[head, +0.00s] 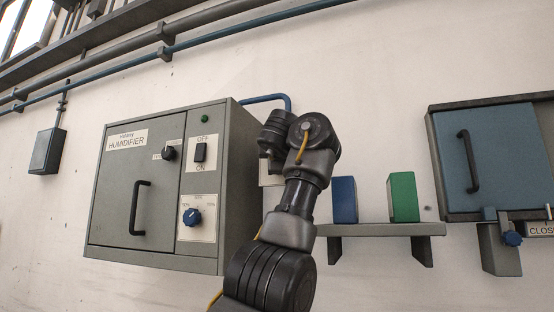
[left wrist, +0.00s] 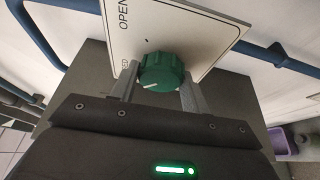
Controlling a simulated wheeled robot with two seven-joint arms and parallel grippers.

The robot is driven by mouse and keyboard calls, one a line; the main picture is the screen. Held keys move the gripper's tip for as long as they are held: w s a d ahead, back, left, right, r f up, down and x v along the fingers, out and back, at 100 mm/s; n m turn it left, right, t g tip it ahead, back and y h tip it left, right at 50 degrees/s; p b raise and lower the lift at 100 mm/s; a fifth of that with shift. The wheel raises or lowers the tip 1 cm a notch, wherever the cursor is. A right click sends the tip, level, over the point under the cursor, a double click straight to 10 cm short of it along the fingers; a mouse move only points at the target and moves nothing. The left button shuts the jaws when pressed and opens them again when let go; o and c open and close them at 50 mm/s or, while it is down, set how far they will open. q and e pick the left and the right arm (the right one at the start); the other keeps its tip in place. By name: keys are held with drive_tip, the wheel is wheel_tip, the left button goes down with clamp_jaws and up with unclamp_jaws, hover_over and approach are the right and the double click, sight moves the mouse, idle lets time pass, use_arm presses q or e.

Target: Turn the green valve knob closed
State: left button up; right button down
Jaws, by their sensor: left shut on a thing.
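The green valve knob (left wrist: 163,68) sits on a white plate (left wrist: 190,30) in the left wrist view. The plate reads OPEN and a partly covered word ending in "SED". A pale mark shows on the knob's lower side. My left gripper (left wrist: 160,84) has one finger on each side of the knob and is shut on it. In the head view my left arm (head: 300,190) reaches up beside the grey humidifier cabinet; the arm and cabinet hide the knob. A sliver of pale plate (head: 267,179) shows there. My right gripper is not in view.
The humidifier cabinet (head: 240,170) stands close left of my arm. A shelf (head: 375,230) with a blue block (head: 344,198) and a green block (head: 403,197) is close on the right. A blue pipe (head: 270,97) runs behind my wrist. A blue-doored box (head: 505,150) hangs far right.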

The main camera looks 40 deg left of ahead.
use_arm(q)
drive_tip(key=o, duration=1)
drive_tip(key=shift+a, duration=0.1)
drive_tip(key=b+v, duration=0.7)
drive_tip(key=v, duration=0.3)
drive_tip(key=shift+s+d, duration=0.25)
drive_tip(key=shift+s, duration=0.1)
drive_tip(key=shift+a, duration=0.1)
